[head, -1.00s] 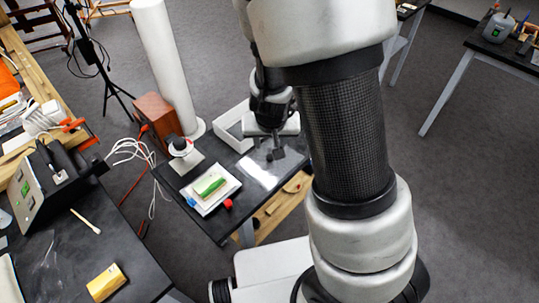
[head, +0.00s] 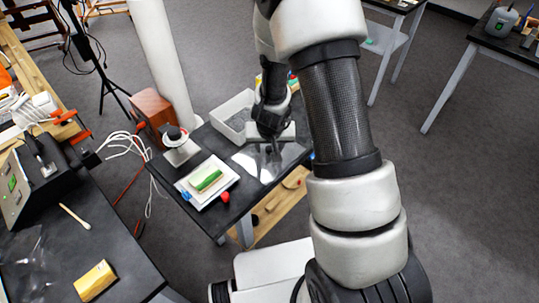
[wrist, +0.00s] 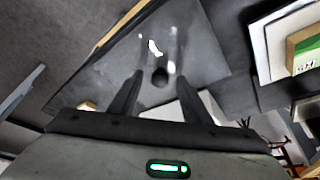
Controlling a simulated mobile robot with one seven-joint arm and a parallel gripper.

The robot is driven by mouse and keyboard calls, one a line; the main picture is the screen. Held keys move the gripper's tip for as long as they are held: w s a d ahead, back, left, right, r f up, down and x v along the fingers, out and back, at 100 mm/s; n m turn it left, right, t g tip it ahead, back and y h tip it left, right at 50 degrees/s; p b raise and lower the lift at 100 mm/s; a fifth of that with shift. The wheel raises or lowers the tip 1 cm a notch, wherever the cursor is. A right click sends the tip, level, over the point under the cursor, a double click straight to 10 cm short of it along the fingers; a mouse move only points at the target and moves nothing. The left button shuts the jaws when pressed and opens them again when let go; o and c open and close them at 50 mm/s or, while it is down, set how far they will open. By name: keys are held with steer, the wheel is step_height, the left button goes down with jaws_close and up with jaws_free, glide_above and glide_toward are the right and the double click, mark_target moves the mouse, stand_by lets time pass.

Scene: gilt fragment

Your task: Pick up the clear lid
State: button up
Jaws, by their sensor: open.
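The clear lid (head: 245,163) lies on the small dark table as a see-through sheet with bright reflections. In the wrist view the lid (wrist: 205,60) carries a dark round knob (wrist: 160,77). My gripper (head: 272,150) points down over the lid, partly hiding it in the head view. In the wrist view my gripper (wrist: 160,76) is open, with one finger on each side of the knob in the picture. Nothing is held. I cannot tell how far the fingertips are above the lid.
A white tray (head: 200,199) with a green-and-yellow block (head: 208,181) stands left of the lid, with a red object (head: 225,197) beside it. A white bin (head: 224,113) stands behind. A wooden box (head: 154,110) and a white column are at the back left.

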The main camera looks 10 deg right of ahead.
jaws_close()
stand_by(0.3)
